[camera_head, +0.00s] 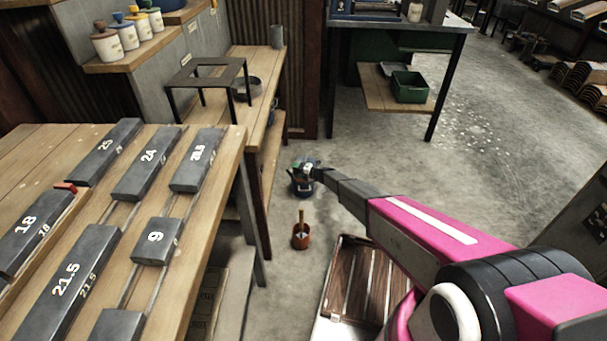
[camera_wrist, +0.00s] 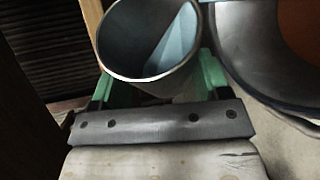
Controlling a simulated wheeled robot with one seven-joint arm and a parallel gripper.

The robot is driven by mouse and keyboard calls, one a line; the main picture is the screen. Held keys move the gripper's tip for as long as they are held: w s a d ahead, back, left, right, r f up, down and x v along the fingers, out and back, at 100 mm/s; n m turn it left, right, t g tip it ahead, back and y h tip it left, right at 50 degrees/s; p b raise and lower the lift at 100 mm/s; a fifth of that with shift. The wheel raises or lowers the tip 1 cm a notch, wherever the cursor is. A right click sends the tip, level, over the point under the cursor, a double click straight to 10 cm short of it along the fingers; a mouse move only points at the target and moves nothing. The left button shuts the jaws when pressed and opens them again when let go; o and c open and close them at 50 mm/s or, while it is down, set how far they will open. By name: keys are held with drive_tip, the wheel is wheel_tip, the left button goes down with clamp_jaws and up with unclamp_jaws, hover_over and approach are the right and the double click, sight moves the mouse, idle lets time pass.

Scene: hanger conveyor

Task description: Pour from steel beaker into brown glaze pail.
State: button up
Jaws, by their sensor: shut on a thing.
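My gripper (camera_head: 303,168) is at the far end of my arm, low over the floor in the head view. In the wrist view its green fingers are shut on a grey steel beaker (camera_wrist: 112,45), whose open mouth faces the camera. A pale blue patch shows inside; I cannot tell if it is liquid. A pail with a wide dark rim (camera_wrist: 238,50) and brown inside is right of the beaker, apart from it in this view. In the head view a dark blue pail (camera_head: 301,189) stands on the floor under my gripper, partly hidden by it.
An orange-brown pot (camera_head: 301,240) with an upright handle stands on the floor nearer me. A wooden bench (camera_head: 267,105) with a black stand (camera_head: 207,72) is on the left. Open floor (camera_head: 430,175) lies to the right.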

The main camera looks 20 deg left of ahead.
drive_tip(key=shift+w+d+f+m, duration=0.1)
drive_tip(key=shift+w+f+m, duration=0.05)
drive_tip(key=shift+m, duration=0.35)
idle(0.6)
drive_tip(key=shift+w+f+m+y, duration=0.15)
drive_tip(key=shift+m+y, duration=0.25)
drive_tip(key=shift+m, duration=0.1)
drive_tip(key=shift+d+g, duration=0.1)
drive_tip(key=shift+g, duration=0.2)
drive_tip(key=shift+s+r+n, duration=0.2)
drive_tip(key=shift+r+n, duration=0.05)
drive_tip(key=shift+n, duration=0.15)
drive_tip(key=shift+s+a+r+n+t+h, duration=0.1)
drive_tip(key=shift+s+r+n+t+h, duration=0.15)
drive_tip(key=shift+n, duration=0.2)
drive_tip(key=shift+a+n+t+h, duration=0.1)
drive_tip(key=shift+n+t+h, duration=0.05)
drive_tip(key=shift+n+h, duration=0.25)
drive_tip(key=shift+a+n+h, duration=0.1)
drive_tip(key=shift+n+h, duration=0.15)
drive_tip(key=shift+n, duration=0.2)
